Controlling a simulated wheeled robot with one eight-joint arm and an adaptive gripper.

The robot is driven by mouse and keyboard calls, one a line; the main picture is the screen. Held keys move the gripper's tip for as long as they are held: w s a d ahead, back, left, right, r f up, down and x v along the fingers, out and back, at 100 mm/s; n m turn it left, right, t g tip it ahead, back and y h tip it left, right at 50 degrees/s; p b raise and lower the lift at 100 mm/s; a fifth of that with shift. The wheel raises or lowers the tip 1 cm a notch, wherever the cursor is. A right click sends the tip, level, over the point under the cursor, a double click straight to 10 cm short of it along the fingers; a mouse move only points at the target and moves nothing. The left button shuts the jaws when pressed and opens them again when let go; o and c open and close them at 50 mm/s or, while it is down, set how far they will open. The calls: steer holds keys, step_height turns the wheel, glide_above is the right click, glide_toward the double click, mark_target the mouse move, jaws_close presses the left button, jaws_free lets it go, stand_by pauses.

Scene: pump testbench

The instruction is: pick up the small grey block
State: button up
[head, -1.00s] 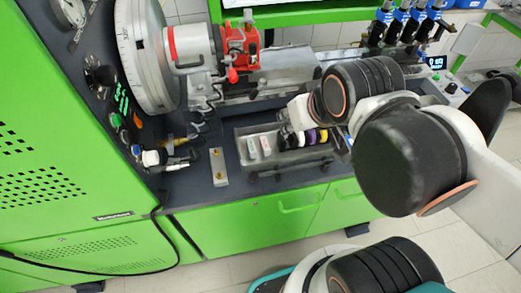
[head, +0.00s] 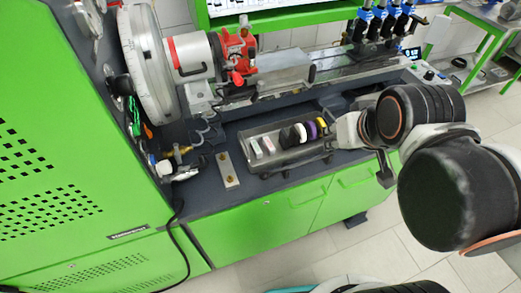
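A small grey block with two brass-coloured spots (head: 228,170) lies on the dark bench top, left of a grey tray (head: 290,162). Two small pale pieces, one whitish (head: 256,149) and one with a reddish mark (head: 268,146), stand in the tray's left part. I cannot tell for sure which of these is the task's block. My gripper (head: 372,150) is at the tray's right end, apart from all of these. One dark finger points down past the bench front; the rest is largely hidden by my wrist, so its opening is unclear.
Black, purple and yellow round pieces (head: 305,132) fill the tray's right part. A red and grey clamp unit (head: 235,55) and a rail stand behind. A green cabinet (head: 70,170) rises at the left. Hose fittings (head: 175,168) lie left of the grey block.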

steer(key=n+g+y+b, duration=0.1)
steer(key=n+g+b, duration=0.1)
steer(key=n+g, duration=0.15)
glide_above(256, 146)
steer(key=s, duration=0.3)
steer(key=f, duration=2)
steer(key=shift+w+d+f, duration=0.2)
steer(key=shift+d+f, duration=0.05)
steer(key=shift+f, duration=0.05)
steer(key=b+x, duration=0.1)
steer(key=x, duration=0.1)
steer(key=b+x, duration=0.2)
steer(key=x, duration=0.1)
steer(key=shift+w+f, duration=0.25)
steer(key=shift+w, duration=0.05)
steer(key=shift+r, duration=0.1)
steer(key=c, duration=0.6)
